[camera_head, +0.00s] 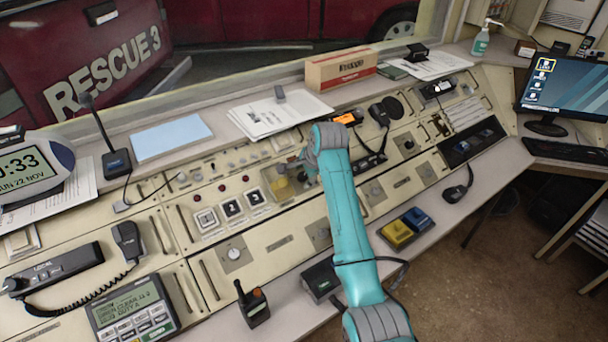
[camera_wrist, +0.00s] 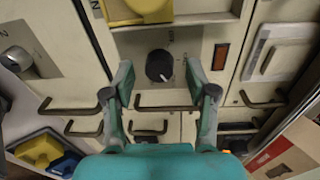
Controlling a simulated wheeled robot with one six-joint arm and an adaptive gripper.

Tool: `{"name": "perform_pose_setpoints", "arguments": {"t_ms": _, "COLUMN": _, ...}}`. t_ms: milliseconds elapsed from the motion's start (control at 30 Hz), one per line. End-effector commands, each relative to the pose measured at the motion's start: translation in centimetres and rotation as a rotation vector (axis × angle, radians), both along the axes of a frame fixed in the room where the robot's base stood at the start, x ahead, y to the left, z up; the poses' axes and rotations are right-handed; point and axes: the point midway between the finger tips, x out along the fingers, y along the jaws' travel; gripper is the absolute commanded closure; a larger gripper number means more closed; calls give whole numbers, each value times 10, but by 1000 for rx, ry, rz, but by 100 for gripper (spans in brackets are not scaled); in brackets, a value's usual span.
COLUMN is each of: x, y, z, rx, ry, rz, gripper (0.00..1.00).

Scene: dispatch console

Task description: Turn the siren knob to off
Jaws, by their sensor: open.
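The siren knob (camera_wrist: 160,66) is a round dark knob on a beige console panel, with a white pointer mark towards its lower right in the wrist view. Faint lettering around it is too small to read. My gripper (camera_wrist: 160,76) is open, with one teal finger on each side of the knob and gaps between them. I cannot tell how far the fingertips are above the panel. In the head view my gripper (camera_head: 303,166) is over the middle of the console, and the knob is hidden behind it or my arm.
A yellow part (camera_wrist: 150,9) sits beside the knob panel. An orange-red indicator (camera_wrist: 221,56) and several dark handles surround it. A silver knob (camera_wrist: 16,59) is at the left. Yellow and blue blocks (camera_head: 398,233) lie near the front ledge. A cardboard box (camera_head: 341,69) stands behind.

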Motion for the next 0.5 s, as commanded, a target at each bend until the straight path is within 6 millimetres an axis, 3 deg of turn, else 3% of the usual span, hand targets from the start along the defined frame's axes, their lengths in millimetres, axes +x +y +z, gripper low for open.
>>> {"name": "perform_pose_setpoints", "arguments": {"t_ms": 400, "x": 3, "y": 2, "z": -7, "rx": 0, "ry": 0, "rz": 0, "gripper": 43}}
{"name": "perform_pose_setpoints", "arguments": {"t_ms": 500, "x": 3, "y": 2, "z": -7, "rx": 0, "ry": 0, "rz": 0, "gripper": 68}}
